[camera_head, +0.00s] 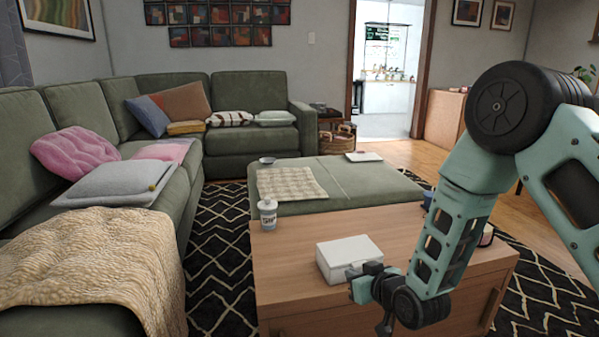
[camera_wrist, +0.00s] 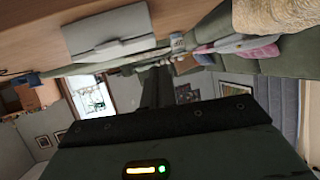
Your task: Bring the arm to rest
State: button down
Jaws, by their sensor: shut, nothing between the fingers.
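My gripper (camera_head: 362,283) hangs at the end of my pale green arm, in front of the white box on the wooden table, in the head view. Its fingers are together and hold nothing. In the wrist view the gripper (camera_wrist: 155,88) shows as a dark narrow shape. The arm is bent, with its upper joint at the right of the head view. I cannot tell whether the gripper touches the white box.
The wooden table (camera_head: 290,252) carries a white box (camera_head: 345,252) and a white container (camera_head: 267,215). The box also shows in the wrist view (camera_wrist: 105,33). Behind is a green ottoman (camera_head: 350,185). A green sectional sofa (camera_head: 240,95) lines the left and back. A doorway stands behind.

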jog(key=s+a+r+n+g+h, duration=0.1)
jog(key=s+a+r+g, duration=0.25)
jog(key=s, duration=0.45)
jog(key=s+a+r+n+g, duration=0.1)
jog(key=s+a+r+g, duration=0.1)
jog(key=s+r+g, duration=0.45)
jog(key=s+d+r+n+g+h, duration=0.1)
jog(key=s+d+r+h, duration=0.15)
jog(key=s, duration=0.75)
jog(key=s+d+r+n+g+h, duration=0.1)
jog(key=s+d+r, duration=0.15)
jog(key=s, duration=0.85)
notch_tip(320, 180, up, 30)
jog(key=p, duration=3)
jog(key=shift+w+d+m+p, duration=0.25)
jog(key=shift+d+m+p, duration=0.05)
jog(key=shift+d, duration=0.15)
